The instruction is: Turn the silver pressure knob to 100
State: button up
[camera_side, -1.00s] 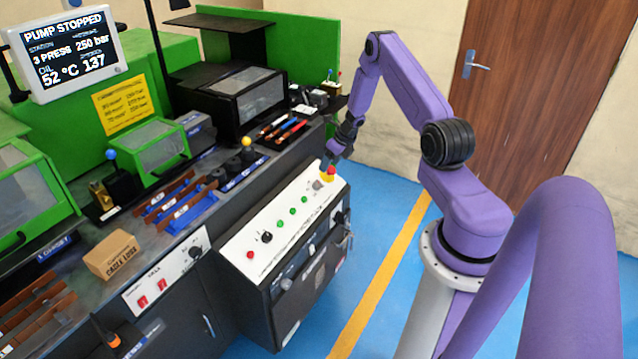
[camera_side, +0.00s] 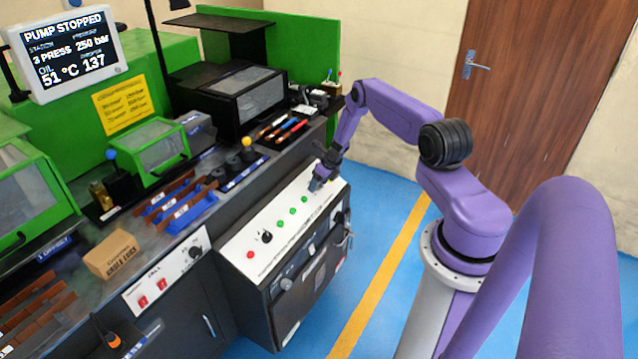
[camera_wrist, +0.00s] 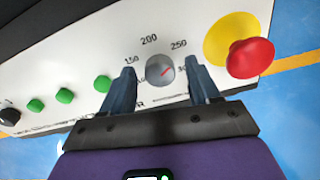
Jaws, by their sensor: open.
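The silver pressure knob (camera_wrist: 160,71) is round, on the white panel, with its red pointer line aimed up and right toward the 250 mark. My gripper (camera_wrist: 160,75) is open, with one dark blue finger on each side of the knob; whether they touch it I cannot tell. The scale shows 150, 200 and 250; the lower marks beside the fingers are partly hidden. In the side view my gripper (camera_side: 318,181) is down at the panel's far right end and hides the knob. The monitor (camera_side: 66,52) reads PUMP STOPPED, station 3 PRESS, 250 bar.
A red mushroom button on a yellow base (camera_wrist: 243,57) stands close to the right finger. Several green buttons (camera_wrist: 102,83) and a black selector knob (camera_wrist: 9,116) lie to the left on the white panel (camera_side: 262,226). The blue floor in front is clear.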

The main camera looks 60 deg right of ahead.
jog(key=shift+f, duration=0.1)
jog(key=c, duration=1)
jog(key=shift+c, duration=0.2)
